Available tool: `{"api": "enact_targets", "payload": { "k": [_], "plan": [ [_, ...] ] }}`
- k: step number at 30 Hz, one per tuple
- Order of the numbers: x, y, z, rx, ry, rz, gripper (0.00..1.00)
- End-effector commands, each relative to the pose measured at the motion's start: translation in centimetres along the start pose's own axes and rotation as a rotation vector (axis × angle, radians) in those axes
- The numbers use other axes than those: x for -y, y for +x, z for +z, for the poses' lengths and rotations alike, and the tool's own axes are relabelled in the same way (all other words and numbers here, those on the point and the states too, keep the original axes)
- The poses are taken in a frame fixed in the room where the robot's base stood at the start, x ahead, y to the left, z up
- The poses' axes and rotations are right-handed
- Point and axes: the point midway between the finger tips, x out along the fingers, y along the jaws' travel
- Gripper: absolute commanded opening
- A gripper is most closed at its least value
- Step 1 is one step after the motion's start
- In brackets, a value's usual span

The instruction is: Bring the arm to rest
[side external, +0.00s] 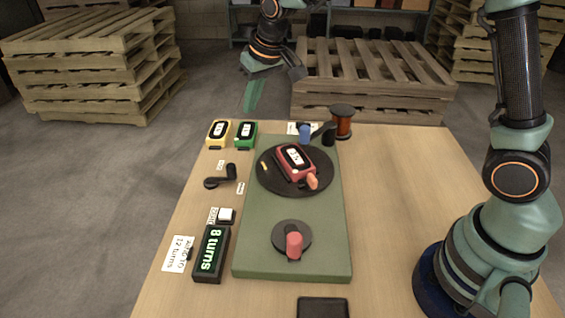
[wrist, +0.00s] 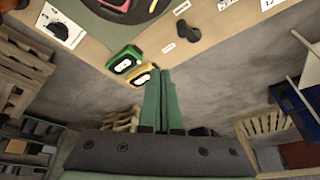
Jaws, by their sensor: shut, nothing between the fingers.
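My gripper (side external: 254,95) hangs in the air past the far left edge of the table, pointing down, in the side view. Its green fingers (wrist: 160,100) lie side by side and hold nothing in the wrist view. The wooden table (side external: 400,170) is below and to the right of it. A yellow detector (side external: 218,133) and a green detector (side external: 245,134) sit at the table's far left corner, apart from the gripper. A red detector (side external: 296,162) lies on the dark turntable (side external: 270,182) of the green base (side external: 290,210).
A display reading "8 turns" (side external: 211,253) stands at the left, near a card reading "12 turns" (side external: 177,254). A crank with a red knob (side external: 294,246) is on the base. A copper-coloured spool (side external: 342,121) stands at the back. Pallets (side external: 375,80) stand behind the table.

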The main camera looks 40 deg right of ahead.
Motion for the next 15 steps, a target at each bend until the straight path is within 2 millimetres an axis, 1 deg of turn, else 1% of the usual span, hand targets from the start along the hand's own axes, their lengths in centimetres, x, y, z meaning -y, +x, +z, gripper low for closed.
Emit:
{"api": "enact_targets", "payload": {
  "k": [1, 6, 8, 12, 15],
  "plan": [
    [-0.7, -1.9, 0.6, -0.014, 0.004, 0.003, 0.0],
    [-2.8, -6.5, 3.7, -0.039, 0.009, 0.014, 0.0],
    [-3.5, -7.9, 5.0, -0.049, 0.011, 0.019, 0.0],
    [-4.8, -10.6, 8.3, -0.07, 0.015, 0.03, 0.0],
    [-5.7, -12.0, 10.8, -0.086, 0.016, 0.038, 0.0]
  ]
}}
